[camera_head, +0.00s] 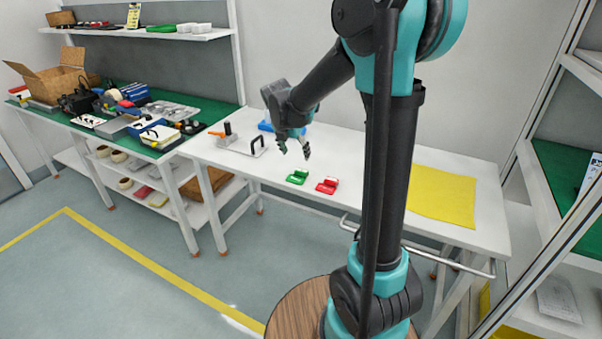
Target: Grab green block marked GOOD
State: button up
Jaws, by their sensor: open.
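A green block (298,177) lies on the white table (388,217), left of a red block (327,185). Any marking on the green block is too small to read. My gripper (295,154) is open and empty. It points down above the table, a little behind the green block in the picture and apart from it.
A metal fixture with a black handle (258,147) and an orange-handled part (222,134) stand on the table's left end. A blue item (266,126) lies behind my gripper. A yellow mat (441,195) covers the right part. The green-topped bench (207,112) at left is cluttered.

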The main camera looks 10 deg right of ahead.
aim_at(301, 170)
jog(key=x, duration=1)
jog(key=shift+w+f, duration=0.15)
jog(key=shift+f, duration=0.2)
jog(key=shift+c, duration=0.4)
jog(key=c, duration=1.1)
jog(key=shift+r, duration=0.1)
